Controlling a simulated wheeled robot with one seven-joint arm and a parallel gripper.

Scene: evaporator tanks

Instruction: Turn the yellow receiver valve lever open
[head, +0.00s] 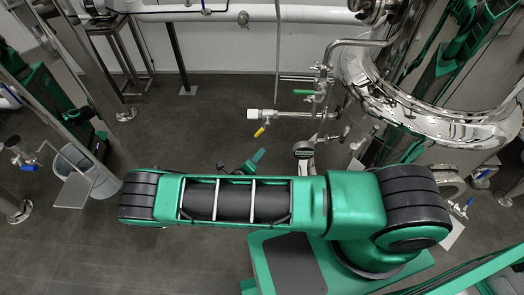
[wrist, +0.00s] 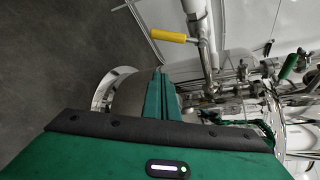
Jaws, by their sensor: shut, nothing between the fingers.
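The yellow valve lever (head: 260,131) hangs from a thin horizontal steel pipe with a white end (head: 254,114), left of the shiny tank. In the wrist view the lever (wrist: 168,35) lies sideways, its grip pointing left from a steel valve body (wrist: 206,45). My gripper (head: 259,154) shows just below the lever in the head view, partly hidden behind my arm. In the wrist view my green fingers (wrist: 158,74) are together and empty, below the lever in the picture. A gap shows between fingertips and lever; I see no contact.
A green-handled valve (head: 304,92) sits above on the same piping. The polished tank (head: 440,125) stands to the right. A grey bucket (head: 88,170) and a blue-handled valve (head: 28,167) are at the left. Dark floor left of the lever is clear.

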